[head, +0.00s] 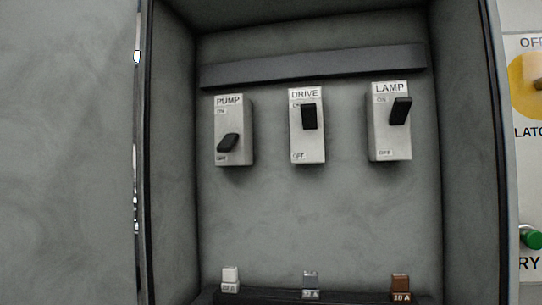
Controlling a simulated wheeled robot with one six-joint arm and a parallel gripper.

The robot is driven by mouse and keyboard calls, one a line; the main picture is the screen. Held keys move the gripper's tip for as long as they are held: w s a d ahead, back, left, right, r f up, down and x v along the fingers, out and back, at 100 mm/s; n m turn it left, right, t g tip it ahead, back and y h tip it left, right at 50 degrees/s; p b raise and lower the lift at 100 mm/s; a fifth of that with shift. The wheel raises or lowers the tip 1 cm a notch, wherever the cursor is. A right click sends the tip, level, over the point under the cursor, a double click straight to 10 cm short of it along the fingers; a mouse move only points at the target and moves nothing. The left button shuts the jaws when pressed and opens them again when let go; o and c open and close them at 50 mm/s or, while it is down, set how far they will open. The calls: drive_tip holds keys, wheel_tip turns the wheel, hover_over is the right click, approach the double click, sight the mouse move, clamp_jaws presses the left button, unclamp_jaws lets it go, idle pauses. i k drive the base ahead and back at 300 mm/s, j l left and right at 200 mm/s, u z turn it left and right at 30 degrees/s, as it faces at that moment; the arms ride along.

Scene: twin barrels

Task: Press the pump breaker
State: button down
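The pump breaker (234,130) is a light grey block labelled PUMP at the left of a row of three inside an open grey cabinet. Its black lever (228,143) sits low, at the OFF end. The drive breaker (308,140) is in the middle, with its black lever up near ON. The lamp breaker (389,140) is at the right, with its lever also up near ON. My gripper does not show in this view, and nothing visible touches the breakers.
A dark bar (315,66) runs above the breakers. Below, a dark strip (260,298) carries white, grey and brown fuses. The cabinet's side walls and frame (480,150) enclose the recess. At the far right are a yellow disc (524,88) and a green button (531,237).

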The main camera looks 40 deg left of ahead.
sight(228, 142)
drive_tip(key=u, duration=1.1)
